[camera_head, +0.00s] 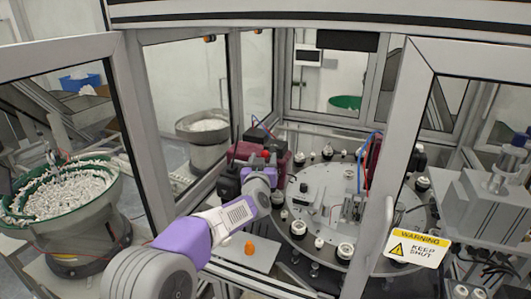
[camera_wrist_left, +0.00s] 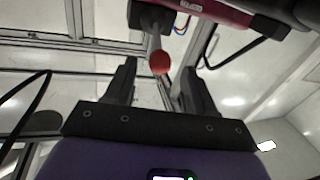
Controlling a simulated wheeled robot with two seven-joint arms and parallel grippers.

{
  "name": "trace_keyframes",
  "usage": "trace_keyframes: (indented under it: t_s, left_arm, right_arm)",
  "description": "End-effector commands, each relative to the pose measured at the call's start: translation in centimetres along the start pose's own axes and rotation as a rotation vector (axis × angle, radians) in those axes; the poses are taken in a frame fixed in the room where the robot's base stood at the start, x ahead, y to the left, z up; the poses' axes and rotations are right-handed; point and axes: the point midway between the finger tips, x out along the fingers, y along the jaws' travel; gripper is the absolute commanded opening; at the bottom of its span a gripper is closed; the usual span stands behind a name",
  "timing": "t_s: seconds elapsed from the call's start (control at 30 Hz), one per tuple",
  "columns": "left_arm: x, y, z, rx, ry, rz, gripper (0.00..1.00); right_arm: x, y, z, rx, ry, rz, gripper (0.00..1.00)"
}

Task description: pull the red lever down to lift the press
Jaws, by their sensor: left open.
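The red lever shows in the left wrist view as a grey rod with a round red knob (camera_wrist_left: 160,62). My left gripper (camera_wrist_left: 158,70) is open, and the knob appears between its two dark fingers, near their tips. I cannot tell whether either finger touches it. The press, a dark red body (camera_wrist_left: 225,10), is above the lever in that view. In the head view the press (camera_head: 277,152) stands at the left edge of the round table, and my left arm reaches up to it. The lever is hard to make out there. My right gripper is not in view.
The round indexing table (camera_head: 325,185) carries several small fixtures. An open door with a warning sign (camera_head: 418,247) stands at the right. A door frame (camera_head: 140,120) is close left of my arm. A green feeder bowl (camera_head: 65,190) holds white parts. An orange piece (camera_head: 249,247) sits below my arm.

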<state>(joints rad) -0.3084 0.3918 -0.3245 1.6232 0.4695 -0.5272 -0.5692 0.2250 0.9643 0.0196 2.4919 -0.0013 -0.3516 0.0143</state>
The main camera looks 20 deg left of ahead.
Motion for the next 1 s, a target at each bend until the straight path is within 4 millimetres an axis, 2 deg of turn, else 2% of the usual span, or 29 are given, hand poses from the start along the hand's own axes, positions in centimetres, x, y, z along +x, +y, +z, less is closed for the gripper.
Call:
trace_keyframes:
  t_s: [0.1,0.23,0.63,1.0]
  left_arm:
    - [1.7,0.0,0.0,0.0,-0.002,-0.001,0.55]
    - [2.8,0.0,0.0,0.0,-0.002,0.0,0.55]
    - [3.4,0.0,0.1,-0.001,-0.001,0.0,0.55]
    - [3.4,0.0,0.1,-0.001,-0.001,0.0,0.0]
  right_arm:
    - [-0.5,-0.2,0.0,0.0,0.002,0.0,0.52]
    - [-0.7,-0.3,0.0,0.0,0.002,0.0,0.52]
    - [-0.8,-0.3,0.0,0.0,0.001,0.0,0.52]
    - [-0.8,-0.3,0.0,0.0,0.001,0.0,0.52]
